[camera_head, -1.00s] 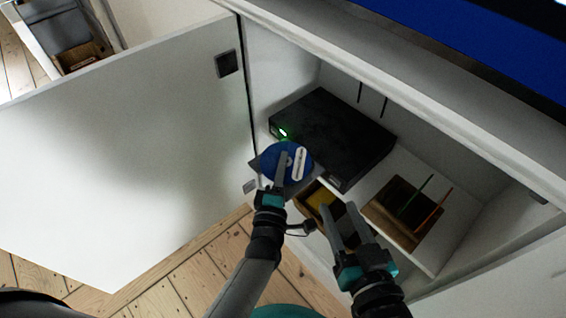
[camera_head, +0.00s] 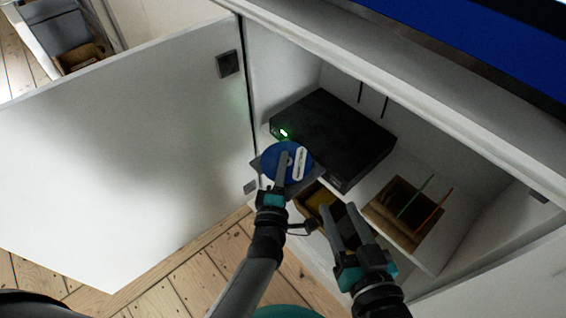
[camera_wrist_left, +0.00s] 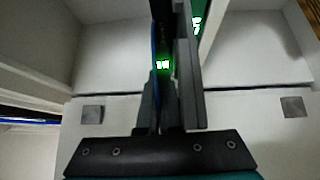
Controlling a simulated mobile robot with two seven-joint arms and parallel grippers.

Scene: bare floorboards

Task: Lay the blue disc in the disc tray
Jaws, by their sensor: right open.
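The blue disc (camera_head: 270,158), with a white strip on its face, is over the dark disc tray (camera_head: 317,169) at the front of the black player (camera_head: 335,125). Whether it lies flat on the tray or just above cannot be told. My left gripper (camera_head: 283,160) is at the disc, with one finger across its face; the other finger is hidden. In the left wrist view the disc shows as a thin blue edge (camera_wrist_left: 154,45) beside a finger, and its grip is unclear. My right gripper (camera_head: 335,214) is open and empty, to the right and nearer me.
The player stands in a white cabinet with a green light lit. A brown box (camera_head: 377,212) with upright green and orange pieces stands to its right. An open drawer (camera_head: 312,200) with something yellow is below. The open white door (camera_head: 120,170) fills the left.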

